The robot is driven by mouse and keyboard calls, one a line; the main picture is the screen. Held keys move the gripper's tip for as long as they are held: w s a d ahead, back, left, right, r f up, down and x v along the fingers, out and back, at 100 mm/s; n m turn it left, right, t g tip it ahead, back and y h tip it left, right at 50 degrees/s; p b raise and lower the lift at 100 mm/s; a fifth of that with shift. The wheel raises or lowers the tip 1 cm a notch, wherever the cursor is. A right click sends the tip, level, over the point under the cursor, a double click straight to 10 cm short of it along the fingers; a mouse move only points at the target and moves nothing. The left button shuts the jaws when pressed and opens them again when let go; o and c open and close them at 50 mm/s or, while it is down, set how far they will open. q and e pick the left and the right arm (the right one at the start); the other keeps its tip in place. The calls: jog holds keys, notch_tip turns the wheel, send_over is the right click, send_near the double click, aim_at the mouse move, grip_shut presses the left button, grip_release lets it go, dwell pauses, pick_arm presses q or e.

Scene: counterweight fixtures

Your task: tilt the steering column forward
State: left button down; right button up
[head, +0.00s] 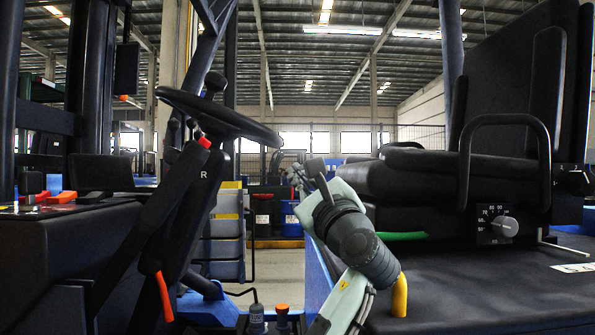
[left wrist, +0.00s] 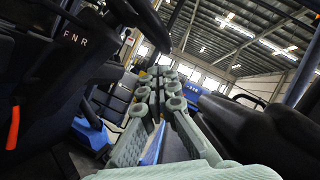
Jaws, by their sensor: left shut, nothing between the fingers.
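The steering column (head: 190,190) is a dark slanted post marked R, left of centre in the head view. It carries the black steering wheel (head: 222,116) with a knob on its rim. A red-tipped lever (head: 204,142) sits below the wheel. An orange lever (head: 163,296) hangs low on the column and also shows at the left of the left wrist view (left wrist: 14,127). My left gripper (head: 299,178) is right of the wheel, apart from it, partly hidden behind my wrist. In the left wrist view its pale green fingers (left wrist: 160,72) are together and empty. My right gripper is not visible.
A black seat (head: 440,180) with an armrest loop and a dial (head: 504,227) stands at the right. A dark console (head: 60,250) with coloured controls is at the left. Open floor shows between the column and the seat.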

pick_arm(q)
jog(key=w+a+r, duration=0.1)
jog(key=w, duration=0.1)
jog(key=w+a+r+p, duration=0.1)
jog(key=w+r, duration=0.1)
jog(key=w+a+r, duration=0.2)
jog(key=shift+w+p, duration=0.35)
jog(key=shift+p, duration=0.05)
jog(key=shift+w+a+r, duration=0.15)
jog(key=shift+a+r, duration=0.05)
jog(key=shift+r, duration=0.15)
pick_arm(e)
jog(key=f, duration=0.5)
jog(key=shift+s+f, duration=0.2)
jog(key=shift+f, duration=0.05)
